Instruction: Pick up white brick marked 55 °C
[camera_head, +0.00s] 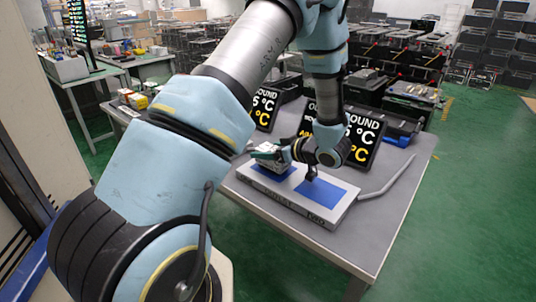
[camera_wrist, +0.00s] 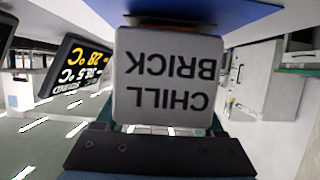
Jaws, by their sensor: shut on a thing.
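A white brick (camera_wrist: 168,80) fills the middle of the wrist view, with the words CHILL BRICK upside down on its face. No 55 °C mark shows on that face. My gripper (camera_head: 266,153) is shut on the brick, and its dark palm (camera_wrist: 158,153) shows behind the brick. In the head view the brick (camera_head: 273,165) is partly hidden by my gripper, over the left blue pad (camera_head: 286,173) of a long white fixture (camera_head: 285,203). I cannot tell whether the brick touches the pad.
The fixture's right blue pad (camera_head: 322,195) is bare apart from my arm above it. Black display boards (camera_head: 364,137) with °C readings stand behind; one also shows in the wrist view (camera_wrist: 75,65). A grey cable (camera_head: 390,180) lies right. The grey table (camera_head: 375,225) is clear in front.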

